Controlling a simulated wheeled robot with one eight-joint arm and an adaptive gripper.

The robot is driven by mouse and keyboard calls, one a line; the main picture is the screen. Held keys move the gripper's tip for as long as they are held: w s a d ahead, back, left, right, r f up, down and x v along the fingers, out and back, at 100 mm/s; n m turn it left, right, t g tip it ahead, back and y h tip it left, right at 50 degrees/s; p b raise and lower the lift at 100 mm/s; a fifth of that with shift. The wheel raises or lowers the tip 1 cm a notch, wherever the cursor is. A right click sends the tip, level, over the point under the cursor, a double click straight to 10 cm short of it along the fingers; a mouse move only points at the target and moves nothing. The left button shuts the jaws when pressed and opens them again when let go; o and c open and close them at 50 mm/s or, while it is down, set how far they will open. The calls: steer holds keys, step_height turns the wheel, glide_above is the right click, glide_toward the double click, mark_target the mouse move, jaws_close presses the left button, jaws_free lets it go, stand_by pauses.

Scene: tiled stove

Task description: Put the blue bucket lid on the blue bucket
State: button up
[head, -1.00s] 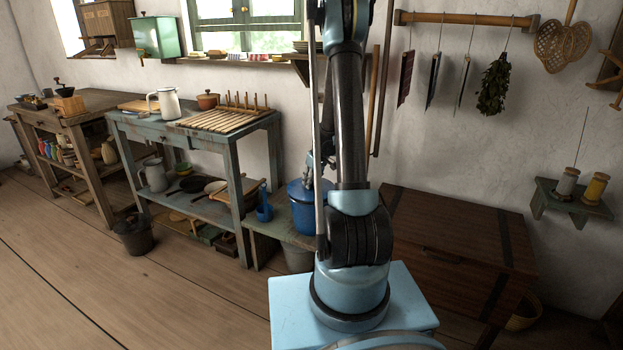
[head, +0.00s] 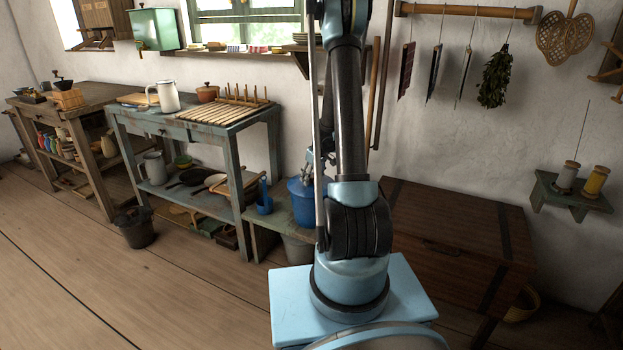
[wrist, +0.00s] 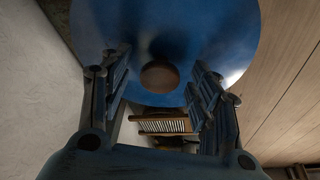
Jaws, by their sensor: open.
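The blue bucket (head: 301,206) stands on a low bench (head: 262,226), left of my arm and partly hidden by it. Its top looks covered by a blue lid, but the rim is too small and too hidden to tell exactly how it sits. In the wrist view a round blue lid (wrist: 215,35) fills the upper part, with a round brown knob (wrist: 160,76) at its middle. My gripper (head: 315,166) is open just above the bucket top. In the wrist view its fingers stand apart on either side of the knob, holding nothing.
A blue dipper (head: 264,196) stands left of the bucket, and a grey pail (head: 297,250) is below. A worn blue table (head: 190,130) with a jug (head: 168,96) and rack is further left. A dark wooden chest (head: 450,250) fills the right. Open floor lies at front left.

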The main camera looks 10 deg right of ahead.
steer(key=shift+r, duration=0.15)
steer(key=v, duration=1.1)
steer(key=shift+r, duration=0.3)
steer(key=shift+s+d, duration=0.1)
steer(key=shift+d, duration=0.05)
steer(key=s+a+r+m, duration=0.15)
steer(key=s+r, duration=0.35)
steer(key=s, duration=0.6)
steer(key=s+a+r+m, duration=0.15)
steer(key=s+r, duration=0.25)
steer(key=s, duration=0.6)
steer(key=s+f+m+h, duration=0.1)
steer(key=s+f+m, duration=0.2)
steer(key=s, duration=1.6)
steer(key=shift+s+f+g+h, duration=0.3)
steer(key=shift+s+f+g, duration=0.1)
steer(key=shift+f, duration=0.2)
